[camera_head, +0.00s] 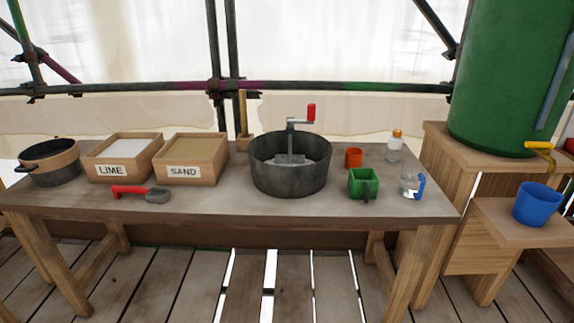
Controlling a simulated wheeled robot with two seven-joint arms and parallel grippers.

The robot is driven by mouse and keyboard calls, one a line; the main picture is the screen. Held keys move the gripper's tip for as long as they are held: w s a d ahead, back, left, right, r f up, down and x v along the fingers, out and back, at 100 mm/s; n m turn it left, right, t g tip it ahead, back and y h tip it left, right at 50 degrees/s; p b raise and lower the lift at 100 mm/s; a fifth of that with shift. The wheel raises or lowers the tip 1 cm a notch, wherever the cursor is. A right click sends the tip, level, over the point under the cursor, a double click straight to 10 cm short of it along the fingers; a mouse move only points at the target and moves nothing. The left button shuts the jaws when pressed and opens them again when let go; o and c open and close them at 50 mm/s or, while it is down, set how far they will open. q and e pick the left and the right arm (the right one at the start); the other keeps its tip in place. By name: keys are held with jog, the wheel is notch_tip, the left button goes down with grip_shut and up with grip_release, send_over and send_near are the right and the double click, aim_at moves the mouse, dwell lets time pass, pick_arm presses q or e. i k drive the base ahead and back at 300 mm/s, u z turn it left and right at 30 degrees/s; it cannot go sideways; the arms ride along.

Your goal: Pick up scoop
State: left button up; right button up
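The scoop (141,193) lies on the wooden table (225,205) near its front edge, in front of the LIME and SAND boxes. It has a red handle pointing left and a grey scoop end at the right. Nothing is touching it from above. Neither of my grippers shows in the head view.
The lime box (97,169) and sand box (207,172) stand behind the scoop. A dark pot (52,176) is at far left. A cranked mixing tub (262,178), a green container (354,183), an orange cup (353,158), a bottle (394,154) and a clear jug (408,187) stand rightward.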

aim_at(138, 192)
jog(key=u, duration=0.4)
jog(key=k, duration=0.55)
jog(key=u, duration=1.2)
jog(key=i, duration=0.95)
jog(key=z, duration=0.15)
